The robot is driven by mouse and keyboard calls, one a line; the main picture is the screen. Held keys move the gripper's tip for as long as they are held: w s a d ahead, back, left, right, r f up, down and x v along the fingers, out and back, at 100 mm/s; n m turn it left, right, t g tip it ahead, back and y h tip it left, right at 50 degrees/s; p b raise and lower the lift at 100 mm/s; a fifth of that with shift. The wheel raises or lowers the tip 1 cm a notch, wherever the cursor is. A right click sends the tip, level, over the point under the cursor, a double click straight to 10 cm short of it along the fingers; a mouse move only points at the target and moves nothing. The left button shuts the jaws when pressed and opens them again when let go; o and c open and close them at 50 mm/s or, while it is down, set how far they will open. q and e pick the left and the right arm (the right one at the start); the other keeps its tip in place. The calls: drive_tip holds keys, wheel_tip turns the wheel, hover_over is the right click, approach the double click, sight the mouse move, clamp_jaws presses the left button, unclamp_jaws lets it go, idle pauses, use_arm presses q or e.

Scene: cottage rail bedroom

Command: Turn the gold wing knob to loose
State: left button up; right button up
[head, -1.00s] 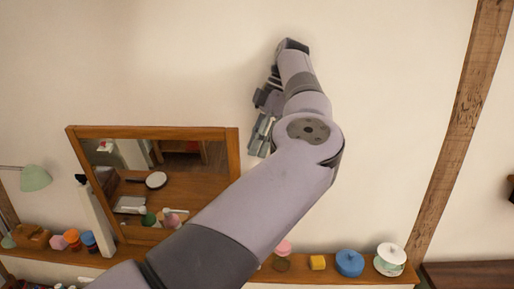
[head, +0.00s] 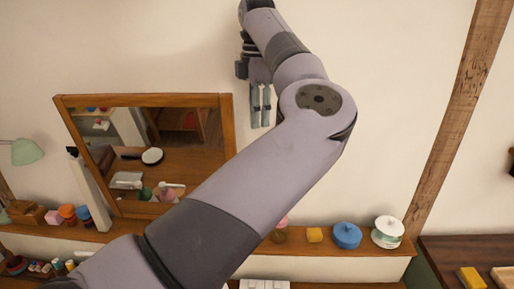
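A wooden-framed mirror (head: 227,130) stands tilted on the shelf along the wall, left of my arm. I cannot make out a gold wing knob; my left arm covers the mirror's lower right corner and part of the shelf. My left gripper (head: 260,124) hangs with its fingers pointing down, just right of the mirror's upper right side in the picture. The two fingers show side by side with a thin gap, and nothing is seen between them. How far they are apart is unclear from this angle. My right gripper is out of view.
The shelf (head: 290,243) holds a yellow block (head: 314,235), a blue round box (head: 347,235) and a white-and-green spool (head: 387,231). Several small coloured items stand left of the mirror, near a green lamp (head: 26,152). The wall above is bare.

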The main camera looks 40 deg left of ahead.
use_arm(q)
wheel_tip(320, 180, down, 9)
drive_tip(key=shift+s+f+p, duration=0.1)
drive_tip(key=shift+p, duration=1.05)
drive_tip(key=shift+c, duration=0.3)
clamp_jaws()
